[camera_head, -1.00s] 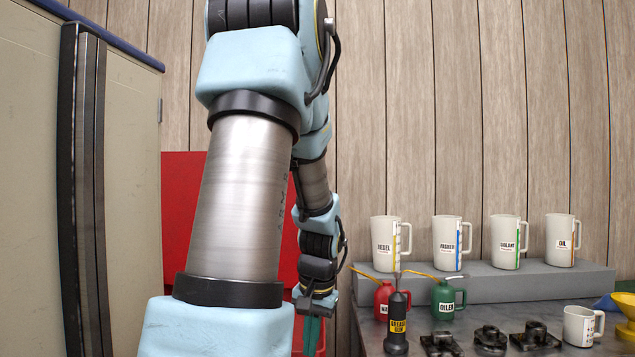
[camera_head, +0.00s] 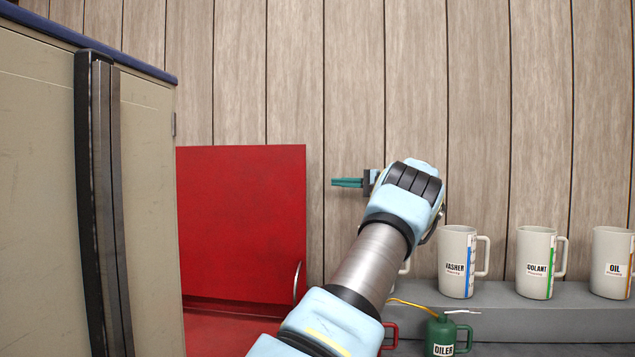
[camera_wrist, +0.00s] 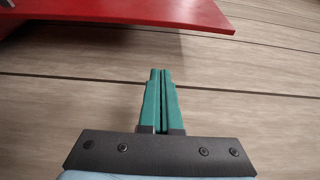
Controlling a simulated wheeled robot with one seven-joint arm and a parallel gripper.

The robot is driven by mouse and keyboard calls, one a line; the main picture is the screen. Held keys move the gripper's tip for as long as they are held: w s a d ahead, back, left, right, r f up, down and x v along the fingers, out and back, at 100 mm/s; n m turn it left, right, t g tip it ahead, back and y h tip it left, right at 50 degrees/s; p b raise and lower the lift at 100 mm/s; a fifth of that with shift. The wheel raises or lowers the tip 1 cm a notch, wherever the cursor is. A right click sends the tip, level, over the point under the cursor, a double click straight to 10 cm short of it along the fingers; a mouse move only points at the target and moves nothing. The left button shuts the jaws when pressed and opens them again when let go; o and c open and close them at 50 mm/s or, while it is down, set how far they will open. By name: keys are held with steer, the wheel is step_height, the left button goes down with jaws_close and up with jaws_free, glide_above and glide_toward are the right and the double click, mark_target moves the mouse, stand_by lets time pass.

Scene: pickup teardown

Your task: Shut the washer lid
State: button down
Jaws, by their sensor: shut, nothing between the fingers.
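The red washer lid (camera_head: 242,222) stands open and upright against the plank wall in the head view. A curved metal handle (camera_head: 297,282) shows near its lower right corner. The red washer top (camera_head: 225,331) is partly visible below it; my arm hides some of it. My gripper (camera_head: 335,182) is to the right of the lid, near its upper right edge, apart from it, with its green fingers pointing left. The fingers are shut and empty, as the wrist view (camera_wrist: 160,76) shows. A red panel edge, likely the lid (camera_wrist: 130,15), crosses the top of the wrist view.
A beige cabinet (camera_head: 40,200) with a dark vertical handle stands at the left. At the right, white jugs (camera_head: 456,262) stand on a grey ledge (camera_head: 510,312), with a green oiler (camera_head: 440,335) in front. The wall above the jugs is bare.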

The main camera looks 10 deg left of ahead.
steer(key=p+x, duration=0.1)
steer(key=x, duration=0.2)
steer(key=p+x, duration=0.1)
steer(key=x, duration=0.2)
steer(key=p+x, duration=0.2)
steer(key=x, duration=0.1)
steer(key=shift+a+r, duration=0.15)
steer(key=shift+r, duration=0.1)
steer(key=shift+a, duration=0.3)
steer(key=shift+s+f+p, duration=0.2)
steer(key=shift+s+p, duration=0.4)
steer(key=shift+s, duration=1.3)
steer(key=shift+f, duration=0.1)
